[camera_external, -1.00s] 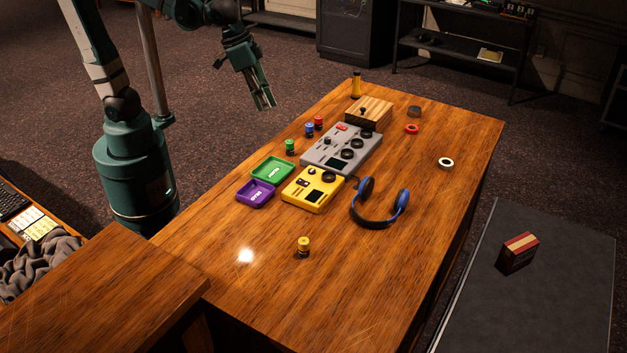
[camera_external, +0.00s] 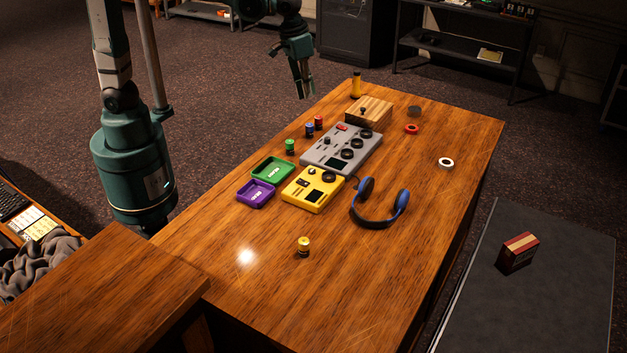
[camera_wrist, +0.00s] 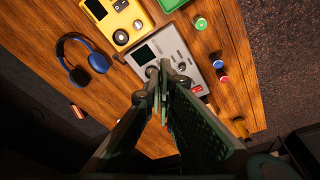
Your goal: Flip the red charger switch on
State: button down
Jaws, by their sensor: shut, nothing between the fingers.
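A red switch (camera_external: 342,127) sits near the far end of the top of the grey box (camera_external: 318,157), which also carries black knobs. In the wrist view the red switch (camera_wrist: 197,88) shows just right of my fingers, on the grey box (camera_wrist: 170,39). My gripper (camera_external: 304,96) is shut and empty. It hangs in the air above the far left edge of the desk, apart from the switch. In the wrist view my gripper's fingers (camera_wrist: 159,66) cover part of the grey box's far end. Whether the switch is on or off is too small to tell.
A wooden box (camera_external: 372,114) stands just beyond the grey box. Red (camera_external: 318,123), blue (camera_external: 309,131) and green (camera_external: 290,147) small cylinders stand along its left. A yellow box (camera_external: 300,197) and blue headphones (camera_external: 403,200) lie nearer.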

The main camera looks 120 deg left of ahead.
jog(key=w+a+f+n+g+p, duration=0.2)
jog(key=a+f+n+p, duration=0.15)
jog(key=a, duration=0.95)
jog(key=n+g+h+p, duration=0.1)
jog(key=n+p, duration=0.1)
jog(key=n, duration=0.1)
send_over(338, 125)
jog(key=w, duration=0.2)
notch_tip(338, 125, down, 6)
jog(key=shift+f, duration=0.2)
jog(key=f, duration=0.4)
jog(key=s+f, duration=0.1)
jog(key=f, duration=0.4)
jog(key=f+b, duration=0.1)
jog(key=f, duration=0.3)
jog(key=shift+s+f, duration=0.3)
jog(key=shift+s, duration=0.05)
jog(key=shift+d, duration=0.1)
jog(key=shift+s+f, duration=0.1)
